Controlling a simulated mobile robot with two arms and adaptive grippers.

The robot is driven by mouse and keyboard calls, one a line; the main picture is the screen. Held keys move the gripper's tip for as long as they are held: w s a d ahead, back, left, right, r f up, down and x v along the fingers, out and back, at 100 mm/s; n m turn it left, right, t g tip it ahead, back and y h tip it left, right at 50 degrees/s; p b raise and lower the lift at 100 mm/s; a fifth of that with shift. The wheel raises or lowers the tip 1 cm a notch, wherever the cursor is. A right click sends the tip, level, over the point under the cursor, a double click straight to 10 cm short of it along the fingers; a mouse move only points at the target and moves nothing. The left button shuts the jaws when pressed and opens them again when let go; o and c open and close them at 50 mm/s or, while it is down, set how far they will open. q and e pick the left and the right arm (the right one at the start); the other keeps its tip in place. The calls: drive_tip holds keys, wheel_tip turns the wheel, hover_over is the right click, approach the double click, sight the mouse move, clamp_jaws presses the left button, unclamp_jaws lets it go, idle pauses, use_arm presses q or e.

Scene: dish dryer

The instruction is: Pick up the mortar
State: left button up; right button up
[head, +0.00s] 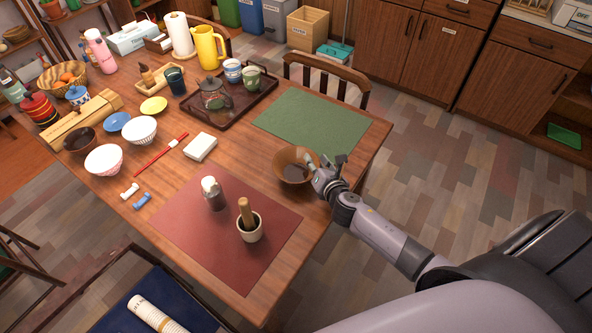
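A small white cup (250,232) with a wooden pestle (245,211) standing in it looks like a mortar; it is upright on the red mat. A wider brown bowl (289,177) stands near the table's right edge, between the red and green mats. My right gripper (316,168) is at the right rim of this brown bowl, with a fingertip over or against the rim. I cannot tell whether its fingers grip the rim. It is well apart from the white cup. My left gripper is out of view.
A dark jar with a white top (213,195) stands on the red mat (190,235). The green mat (312,125) is bare. A tray (233,110) with a teapot and cups is behind. A chair back (325,75) stands at the far edge.

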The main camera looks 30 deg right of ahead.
clamp_jaws()
idle(0.7)
